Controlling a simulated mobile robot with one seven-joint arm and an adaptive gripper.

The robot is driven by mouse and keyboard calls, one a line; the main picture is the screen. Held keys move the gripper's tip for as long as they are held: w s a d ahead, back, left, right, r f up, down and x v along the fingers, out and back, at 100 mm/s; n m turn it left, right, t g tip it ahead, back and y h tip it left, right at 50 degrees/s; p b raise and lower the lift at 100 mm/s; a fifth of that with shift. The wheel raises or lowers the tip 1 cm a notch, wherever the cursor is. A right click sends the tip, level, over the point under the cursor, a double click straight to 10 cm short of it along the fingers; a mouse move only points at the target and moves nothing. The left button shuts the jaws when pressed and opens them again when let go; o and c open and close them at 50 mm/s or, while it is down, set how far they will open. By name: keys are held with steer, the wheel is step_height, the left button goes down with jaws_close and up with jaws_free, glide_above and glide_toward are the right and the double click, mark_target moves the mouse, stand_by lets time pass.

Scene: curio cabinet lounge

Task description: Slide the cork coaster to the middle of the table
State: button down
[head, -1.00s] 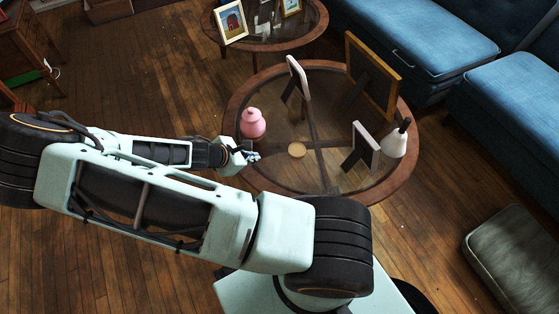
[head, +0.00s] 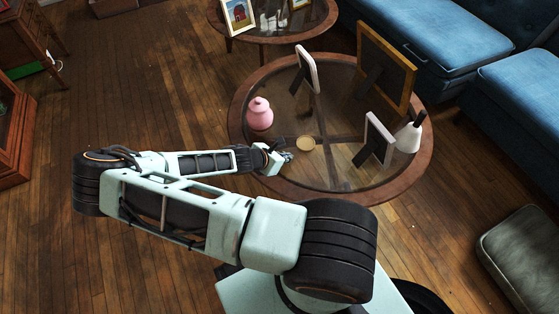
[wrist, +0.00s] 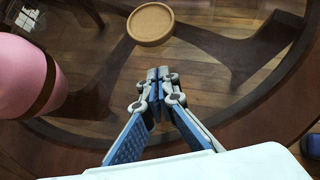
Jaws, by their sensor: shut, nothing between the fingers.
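The cork coaster (head: 306,144) is a small round tan disc lying on the glass top of the round wooden table (head: 247,168), just left of where the dark crossbars meet. In the wrist view the coaster (wrist: 150,23) is at the top, beyond my fingertips. My gripper (head: 287,157) is over the left front part of the table, left of the coaster and a little nearer to me. In the wrist view my gripper (wrist: 158,75) is shut and empty, with a gap between its tips and the coaster.
A pink jar (head: 259,115) stands at the table's left and shows large in the wrist view (wrist: 25,75). Picture frames stand at the back (head: 307,68), back right (head: 388,65) and right (head: 378,140). A white bottle (head: 409,136) stands at the right edge. The glass around the crossbars' meeting point is clear.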

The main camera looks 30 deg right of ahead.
mark_target(299, 150)
steer(key=shift+w+d+r+b, duration=0.1)
steer(key=shift+w+d+b, duration=0.15)
steer(key=shift+d, duration=0.6)
steer(key=shift+w+d+r+b, duration=0.1)
steer(key=shift+w+d, duration=0.25)
steer(key=shift+d, duration=0.5)
steer(key=shift+w+d, duration=0.1)
steer(key=shift+d, duration=0.1)
steer(key=w+d, duration=0.1)
steer(key=d, duration=0.4)
steer(key=w+d, duration=0.2)
steer(key=d, duration=0.3)
steer(key=w+d+p, duration=0.1)
steer(key=w+d, duration=0.1)
steer(key=d, duration=0.3)
steer(key=shift+d, duration=0.15)
